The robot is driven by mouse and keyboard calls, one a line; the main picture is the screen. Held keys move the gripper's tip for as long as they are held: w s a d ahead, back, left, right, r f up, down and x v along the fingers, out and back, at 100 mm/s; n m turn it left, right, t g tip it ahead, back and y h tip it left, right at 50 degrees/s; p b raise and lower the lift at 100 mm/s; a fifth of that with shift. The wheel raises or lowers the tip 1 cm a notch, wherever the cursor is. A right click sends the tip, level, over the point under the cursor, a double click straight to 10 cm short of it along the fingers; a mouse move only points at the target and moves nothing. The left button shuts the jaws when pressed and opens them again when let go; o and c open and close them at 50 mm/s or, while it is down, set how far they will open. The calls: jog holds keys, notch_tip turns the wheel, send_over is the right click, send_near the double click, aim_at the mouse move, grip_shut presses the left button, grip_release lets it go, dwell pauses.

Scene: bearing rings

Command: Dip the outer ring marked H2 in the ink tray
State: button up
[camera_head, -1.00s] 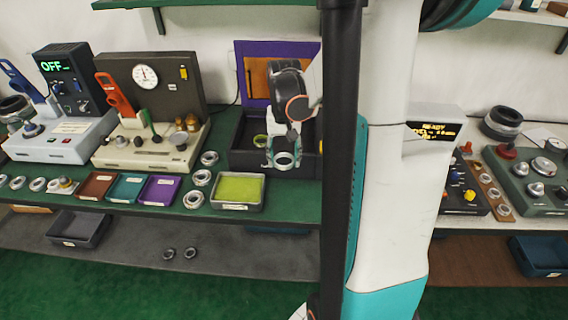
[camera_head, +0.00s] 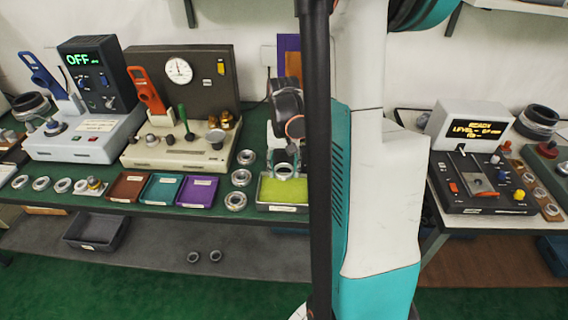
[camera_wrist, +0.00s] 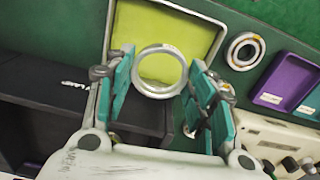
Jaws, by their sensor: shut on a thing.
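My gripper (camera_head: 285,158) is shut on a silver ring, taken as the outer ring (camera_head: 284,170); no H2 mark is readable. In the wrist view the ring (camera_wrist: 160,47) sits between the teal fingers of my gripper (camera_wrist: 160,80), with yellow-green showing through its middle. The ink tray (camera_head: 262,207) is a shallow grey tray with a yellow-green floor on the green bench. The ring appears above the tray's back part in the head view. The tray's rim also shows in the wrist view (camera_wrist: 222,42). The tray's right side is hidden behind my column.
Several loose rings, one of them (camera_head: 236,201), lie left of the tray. Brown, teal and purple (camera_head: 198,191) small trays stand farther left. A cream press with a gauge (camera_head: 178,71) stands behind.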

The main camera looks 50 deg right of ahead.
jog(key=b, duration=0.3)
send_over(284, 196)
jog(key=shift+f, duration=2.3)
jog(key=shift+f+b, duration=2.6)
jog(key=shift+f, duration=0.35)
jog(key=shift+r, duration=0.15)
dwell(0.7)
jog(key=shift+r+p, duration=3.15)
jog(key=shift+r, duration=1.05)
